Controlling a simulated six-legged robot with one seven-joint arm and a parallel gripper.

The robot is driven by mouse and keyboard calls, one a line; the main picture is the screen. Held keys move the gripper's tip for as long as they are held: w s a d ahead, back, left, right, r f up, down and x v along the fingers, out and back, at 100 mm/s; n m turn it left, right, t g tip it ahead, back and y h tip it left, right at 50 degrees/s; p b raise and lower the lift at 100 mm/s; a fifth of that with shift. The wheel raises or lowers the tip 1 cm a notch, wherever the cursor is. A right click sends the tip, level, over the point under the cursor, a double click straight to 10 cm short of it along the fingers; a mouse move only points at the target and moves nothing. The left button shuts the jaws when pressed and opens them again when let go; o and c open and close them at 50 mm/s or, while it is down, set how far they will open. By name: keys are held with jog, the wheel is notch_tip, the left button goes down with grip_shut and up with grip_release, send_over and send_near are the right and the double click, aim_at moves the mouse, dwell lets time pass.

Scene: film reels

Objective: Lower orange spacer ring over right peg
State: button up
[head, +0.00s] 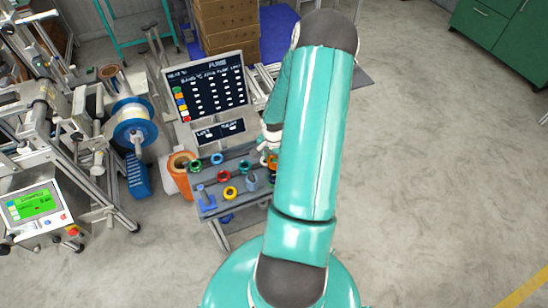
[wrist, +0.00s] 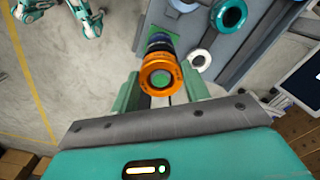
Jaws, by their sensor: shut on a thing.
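My gripper (wrist: 160,88) is shut on the orange spacer ring (wrist: 160,68) in the wrist view, with a green finger on either side. A green round end shows in the ring's hole, and a dark blue ring (wrist: 159,42) shows just beyond, in line with it. The orange ring looks lined up with the right peg; how far down it sits I cannot tell. In the head view, my arm hides most of the gripper, and a bit of orange (head: 272,160) shows at its left edge.
Loose rings lie on the grey table, among them a red ring (head: 223,177) and a yellow ring (head: 230,192). A teal ring (wrist: 229,15) and a white ring (wrist: 200,59) lie close by. A display board (head: 212,88) stands behind; a reel machine (head: 130,125) is left.

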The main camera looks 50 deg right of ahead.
jog(key=shift+f, duration=0.4)
dwell(0.3)
jog(key=o, duration=1.1)
notch_tip(320, 180, up, 14)
jog(key=shift+f, duration=0.1)
dwell(0.4)
